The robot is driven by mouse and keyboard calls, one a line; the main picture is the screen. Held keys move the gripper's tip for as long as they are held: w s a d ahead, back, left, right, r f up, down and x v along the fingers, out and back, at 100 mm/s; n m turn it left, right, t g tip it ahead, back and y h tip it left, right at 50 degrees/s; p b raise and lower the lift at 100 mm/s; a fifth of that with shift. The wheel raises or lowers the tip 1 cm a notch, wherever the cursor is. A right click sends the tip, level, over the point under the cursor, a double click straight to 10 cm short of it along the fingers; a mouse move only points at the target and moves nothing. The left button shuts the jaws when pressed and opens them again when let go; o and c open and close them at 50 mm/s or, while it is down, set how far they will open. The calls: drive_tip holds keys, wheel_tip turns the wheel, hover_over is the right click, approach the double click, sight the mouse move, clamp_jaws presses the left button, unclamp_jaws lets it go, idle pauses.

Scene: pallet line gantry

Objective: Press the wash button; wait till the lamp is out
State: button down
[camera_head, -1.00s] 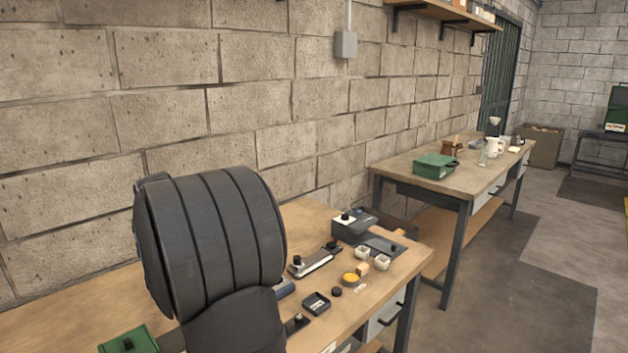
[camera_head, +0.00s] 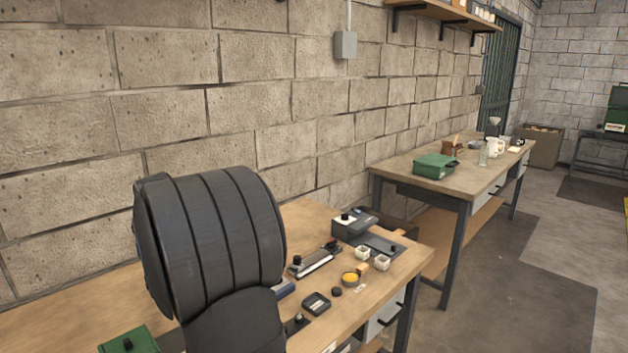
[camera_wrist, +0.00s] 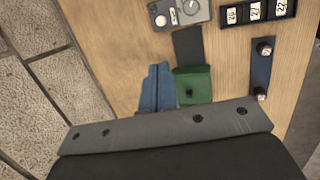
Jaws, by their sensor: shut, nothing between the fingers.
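My gripper (camera_wrist: 165,127) shows in the wrist view as a wide grey bar with dark bolts along the lower part. It is shut with nothing held; its fingertips cannot be made out. A grey box with a dark base (camera_head: 353,222) and a small pale and black fitting on top stands at the back of the near bench in the head view. A grey panel (camera_wrist: 180,13) with a white disc and a dial shows at the top of the wrist view. I cannot tell which fitting is the wash button or the lamp. My dark arm hides part of the bench.
The near bench (camera_head: 300,215) holds a green box (camera_head: 128,341), a small dark tray (camera_head: 316,303), a yellow item (camera_head: 351,279) and two white cups. In the wrist view, a blue item (camera_wrist: 157,90) lies beside the green box. The block wall (camera_head: 250,90) is close behind.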

idle(0.3)
drive_tip(key=w+a+f+n+t+y, duration=0.2)
drive_tip(key=w+f+n+t, duration=0.2)
drive_tip(key=w+f, duration=0.4)
drive_tip(key=shift+w+a+f+n, duration=0.15)
drive_tip(key=shift+w+f+n, duration=0.2)
drive_tip(key=shift+f, duration=1.2)
drive_tip(key=shift+f, duration=4.4)
drive_tip(key=shift+f, duration=0.15)
drive_tip(key=shift+f, duration=0.3)
